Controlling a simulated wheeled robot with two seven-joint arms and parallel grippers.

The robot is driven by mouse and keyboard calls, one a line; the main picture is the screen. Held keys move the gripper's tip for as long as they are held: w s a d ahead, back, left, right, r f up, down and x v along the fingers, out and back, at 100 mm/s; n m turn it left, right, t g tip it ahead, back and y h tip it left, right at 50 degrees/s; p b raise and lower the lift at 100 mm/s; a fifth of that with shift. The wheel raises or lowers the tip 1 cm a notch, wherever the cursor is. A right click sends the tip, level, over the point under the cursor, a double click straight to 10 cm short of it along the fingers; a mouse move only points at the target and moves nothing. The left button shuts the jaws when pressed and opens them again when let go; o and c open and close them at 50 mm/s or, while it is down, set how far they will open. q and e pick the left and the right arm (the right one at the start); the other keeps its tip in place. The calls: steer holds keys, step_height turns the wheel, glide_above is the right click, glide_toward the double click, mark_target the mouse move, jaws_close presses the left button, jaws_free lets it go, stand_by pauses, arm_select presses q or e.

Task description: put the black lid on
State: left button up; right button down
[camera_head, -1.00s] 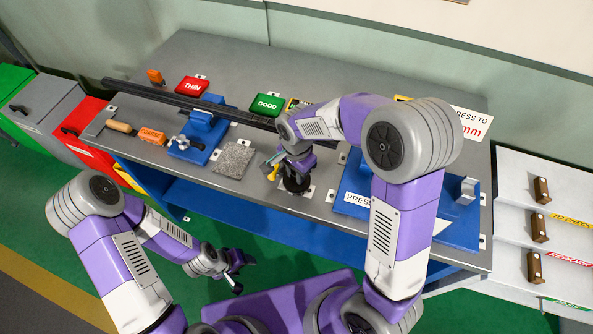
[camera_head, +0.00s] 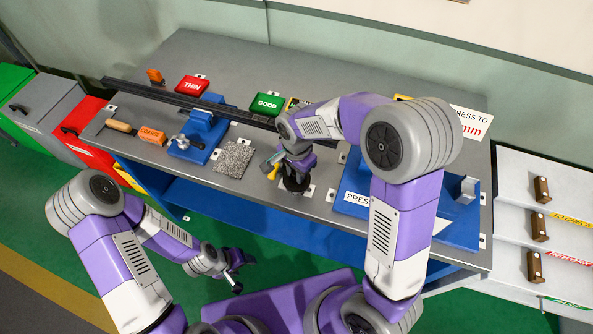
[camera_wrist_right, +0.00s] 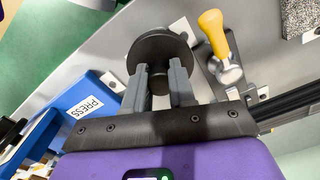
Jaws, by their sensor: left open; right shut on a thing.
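The black lid (camera_wrist_right: 150,48) is a round dark disc with a knob. My right gripper (camera_wrist_right: 161,72) has its two grey fingers closed on the knob, in the right wrist view. In the head view my right gripper (camera_head: 297,168) points down at the bench's front half, and the dark lid (camera_head: 295,185) shows just below it. What lies under the lid is hidden, and I cannot tell whether it rests on anything. My left gripper (camera_head: 234,270) is open and empty, low in front of the bench and away from the lid.
A yellow-handled tool (camera_wrist_right: 216,36) stands close beside the lid. A blue press fixture (camera_head: 458,228) stands to the right.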

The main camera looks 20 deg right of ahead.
steer(key=shift+f+b, duration=0.85)
steer(key=shift+f, duration=0.2)
stand_by(0.4)
steer(key=c, duration=0.9)
jaws_free()
steer(key=shift+o, duration=0.2)
step_height(320, 180, up, 8)
steer(key=shift+f+p, duration=0.15)
steer(key=shift+p, duration=0.45)
